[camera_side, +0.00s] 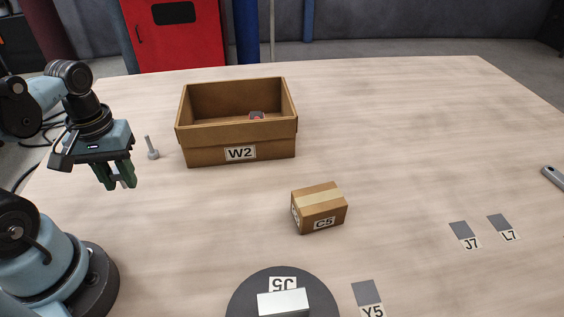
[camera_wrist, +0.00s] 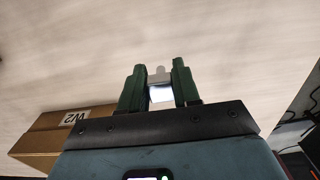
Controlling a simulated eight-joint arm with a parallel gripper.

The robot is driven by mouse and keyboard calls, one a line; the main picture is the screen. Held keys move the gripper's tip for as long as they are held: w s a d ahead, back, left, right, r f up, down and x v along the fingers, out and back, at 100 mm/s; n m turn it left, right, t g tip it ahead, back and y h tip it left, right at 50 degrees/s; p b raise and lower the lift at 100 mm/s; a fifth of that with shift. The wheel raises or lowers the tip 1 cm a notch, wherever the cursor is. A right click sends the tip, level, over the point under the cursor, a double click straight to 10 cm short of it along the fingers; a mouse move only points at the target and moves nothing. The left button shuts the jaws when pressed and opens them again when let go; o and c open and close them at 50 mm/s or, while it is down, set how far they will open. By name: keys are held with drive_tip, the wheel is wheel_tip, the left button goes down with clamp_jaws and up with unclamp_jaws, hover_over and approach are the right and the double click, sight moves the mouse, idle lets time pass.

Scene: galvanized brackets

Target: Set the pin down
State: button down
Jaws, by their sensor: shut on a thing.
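My gripper (camera_side: 124,178) is at the left, fingers pointing down, above the table and left of the brown box W2. Its green fingers, seen also in the wrist view (camera_wrist: 160,88), are shut on a small light grey metal piece, which I take for the pin (camera_side: 124,181). Only a short part of it shows between and past the fingertips (camera_wrist: 160,73); the fingers hide the rest. It appears to be clear of the table. A separate grey bolt-like part (camera_side: 152,149) stands on the table just beyond the gripper, its thin shank up.
The open box W2 (camera_side: 240,148) holds a small grey and red thing (camera_side: 256,115). A closed carton C5 (camera_side: 319,209) stands nearer. A dark disc (camera_side: 240,297) bears a white block (camera_side: 283,303). Grey marked squares Y5 (camera_side: 367,292), J7 (camera_side: 462,230) and L7 (camera_side: 498,221) lie at right.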

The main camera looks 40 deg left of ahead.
hover_over(125, 202)
wheel_tip(125, 202, down, 3)
drive_tip(key=shift+f, duration=2.05)
drive_tip(key=shift+f, duration=0.1)
drive_tip(key=c, duration=0.8)
unclamp_jaws()
